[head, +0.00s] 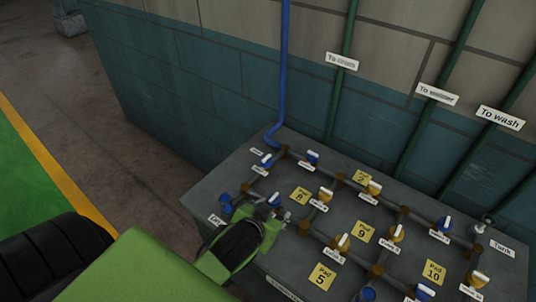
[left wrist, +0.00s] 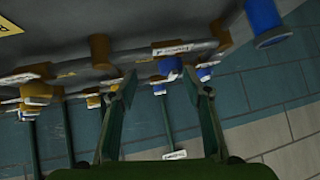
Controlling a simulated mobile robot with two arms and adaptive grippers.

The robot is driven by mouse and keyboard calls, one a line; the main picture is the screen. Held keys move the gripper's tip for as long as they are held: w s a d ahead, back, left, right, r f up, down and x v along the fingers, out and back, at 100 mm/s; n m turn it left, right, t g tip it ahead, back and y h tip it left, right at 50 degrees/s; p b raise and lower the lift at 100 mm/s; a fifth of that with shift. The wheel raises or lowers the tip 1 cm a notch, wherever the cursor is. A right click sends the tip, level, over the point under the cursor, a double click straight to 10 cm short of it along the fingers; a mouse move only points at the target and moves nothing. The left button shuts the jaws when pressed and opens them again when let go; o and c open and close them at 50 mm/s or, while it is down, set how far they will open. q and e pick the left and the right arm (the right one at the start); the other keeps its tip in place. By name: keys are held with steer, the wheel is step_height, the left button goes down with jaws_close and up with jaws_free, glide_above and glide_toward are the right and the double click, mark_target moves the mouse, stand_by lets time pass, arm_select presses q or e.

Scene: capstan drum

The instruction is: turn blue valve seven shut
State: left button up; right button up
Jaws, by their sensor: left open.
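Several blue valves with white handles sit on pipes over a grey box. One blue valve (head: 274,200) is right at the fingertips of my left gripper (head: 262,212). The left wrist view shows the open left gripper (left wrist: 161,86) with a blue valve (left wrist: 170,66) in the gap ahead of its two fingers, apart from them as far as I can tell. Other blue valves stand at the back (head: 312,156), at the left end (head: 226,203) and at the right (head: 443,223). The small valve labels are too blurred to read, so I cannot tell which is seven. My right gripper is out of view.
Yellow valves (head: 325,194) stand among the blue ones. Yellow pad plates (head: 361,232) lie on the grey box (head: 309,248). A blue pipe (head: 284,70) and green pipes (head: 342,80) run up the wall behind. Open floor (head: 95,140) lies to the left.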

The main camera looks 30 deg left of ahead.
arm_select(q)
steer(key=w+d+r+m+t+h, duration=0.25)
steer(key=w+r+t, duration=0.25)
steer(key=w+r, duration=0.4)
steer(key=w+d+r+m+t+h, duration=0.1)
steer(key=w+d+r+t, duration=0.5)
steer(key=r, duration=0.6)
steer(key=w+d+r+m+g+h, duration=0.1)
steer(key=d+r+m+g+h, duration=0.1)
steer(key=d+m+g+h, duration=0.35)
steer(key=w+d+r+m+g+h, duration=0.1)
steer(key=d+r+m+g+h, duration=0.15)
steer(key=d+m+h, duration=0.55)
steer(key=n+g+y, duration=0.5)
steer(key=g+y, duration=0.7)
steer(key=y, duration=0.4)
glide_toward(266, 157)
steer(key=f+p, duration=0.2)
steer(key=f, duration=0.2)
steer(key=f+p, duration=0.2)
steer(key=f, duration=0.2)
steer(key=shift+w+a+f, duration=0.15)
steer(key=shift+a, duration=0.1)
steer(key=shift+f, duration=0.65)
